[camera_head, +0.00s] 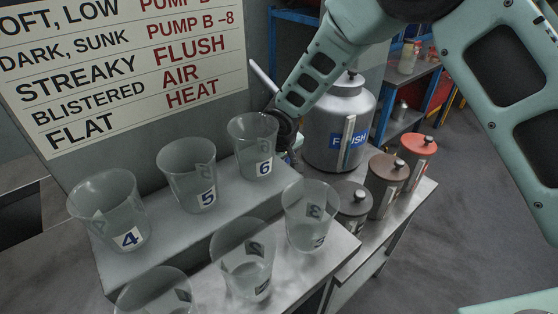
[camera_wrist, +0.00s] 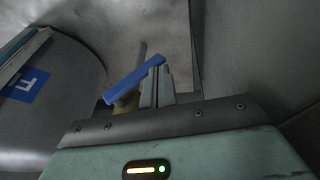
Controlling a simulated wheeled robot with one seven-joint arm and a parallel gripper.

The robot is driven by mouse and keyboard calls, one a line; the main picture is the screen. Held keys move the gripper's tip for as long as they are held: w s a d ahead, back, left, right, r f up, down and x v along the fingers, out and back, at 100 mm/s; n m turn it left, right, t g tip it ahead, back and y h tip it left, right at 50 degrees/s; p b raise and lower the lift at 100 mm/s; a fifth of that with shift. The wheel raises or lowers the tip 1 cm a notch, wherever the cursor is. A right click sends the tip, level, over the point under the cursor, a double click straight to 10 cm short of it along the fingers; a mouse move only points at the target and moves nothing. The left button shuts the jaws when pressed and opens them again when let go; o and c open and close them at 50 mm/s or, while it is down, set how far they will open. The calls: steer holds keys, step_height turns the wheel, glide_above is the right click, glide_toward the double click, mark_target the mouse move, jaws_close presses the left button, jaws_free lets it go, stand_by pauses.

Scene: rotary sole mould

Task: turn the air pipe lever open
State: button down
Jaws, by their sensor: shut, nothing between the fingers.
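A blue lever (camera_wrist: 133,80) shows in the wrist view, slanting up to the right on a brass-coloured fitting (camera_wrist: 125,104). A thin grey pipe (camera_wrist: 142,51) rises behind it. My gripper (camera_wrist: 157,82) is shut and empty, its fingers upright at the lever's right end. The fingers overlap that end in the picture; I cannot tell whether they touch it. In the head view my arm reaches down behind cup 6, and the fingertips and the lever are hidden there.
The steel FLUSH tank (camera_head: 340,125) stands close to my wrist; it also fills the left of the wrist view (camera_wrist: 60,75). Clear numbered cups, such as cup 6 (camera_head: 252,135), stand on a stepped steel stand.

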steer(key=shift+w+d+f+b, duration=0.15)
steer(key=shift+d+f+b, duration=0.05)
steer(key=shift+f+b, duration=0.4)
steer(key=shift+w+d+f+b, duration=0.1)
steer(key=shift+d+f+b, duration=0.1)
steer(key=shift+f+b, duration=0.4)
steer(key=shift+w+d+f+b, duration=0.2)
steer(key=shift+f+b, duration=0.3)
steer(key=shift+f, duration=0.2)
steer(key=shift+d+f, duration=0.1)
stand_by(0.4)
